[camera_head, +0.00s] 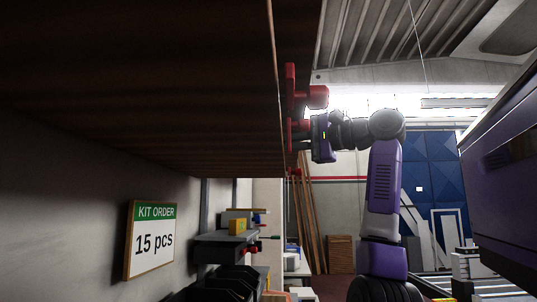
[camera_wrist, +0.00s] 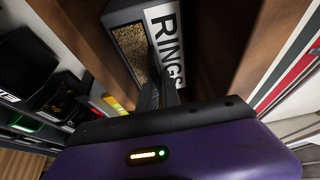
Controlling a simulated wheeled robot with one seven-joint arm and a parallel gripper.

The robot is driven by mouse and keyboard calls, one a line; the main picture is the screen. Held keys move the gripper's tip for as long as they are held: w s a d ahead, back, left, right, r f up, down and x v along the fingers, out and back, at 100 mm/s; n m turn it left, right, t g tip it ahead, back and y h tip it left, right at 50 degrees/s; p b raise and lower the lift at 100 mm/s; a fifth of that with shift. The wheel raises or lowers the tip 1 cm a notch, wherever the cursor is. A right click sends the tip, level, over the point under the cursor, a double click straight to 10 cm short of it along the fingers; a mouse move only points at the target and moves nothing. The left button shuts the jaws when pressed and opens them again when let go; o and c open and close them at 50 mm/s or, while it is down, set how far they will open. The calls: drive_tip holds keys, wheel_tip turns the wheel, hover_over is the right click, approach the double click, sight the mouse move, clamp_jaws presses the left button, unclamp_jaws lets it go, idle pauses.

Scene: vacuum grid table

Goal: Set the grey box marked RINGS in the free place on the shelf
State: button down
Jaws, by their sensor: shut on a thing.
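The grey box marked RINGS (camera_wrist: 122,42) shows at the top of the wrist view, with its white label (camera_wrist: 164,42) on the right side. It looks open, with small brown grains inside. My gripper (camera_wrist: 160,92) is shut on the near wall of the box. In the head view my gripper (camera_head: 321,139) is at the right edge of a large dark brown board (camera_head: 140,90). The box and the fingertips cannot be made out there. The free place cannot be made out.
Black bins (camera_wrist: 62,92) stand at the left of the wrist view. Red fittings (camera_head: 291,95) sit beside the board's edge, close to my gripper. A KIT ORDER sign (camera_head: 151,240) hangs on the wall, and a grey shelf with parts (camera_head: 225,240) stands beyond it.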

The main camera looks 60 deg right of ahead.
drive_tip(key=shift+s, duration=0.25)
drive_tip(key=shift+d+f, duration=0.15)
drive_tip(key=c, duration=1.6)
unclamp_jaws()
drive_tip(key=shift+f, duration=0.1)
drive_tip(key=shift+o, duration=0.2)
drive_tip(key=s+b, duration=0.4)
drive_tip(key=s, duration=0.8)
drive_tip(key=shift+a, duration=0.25)
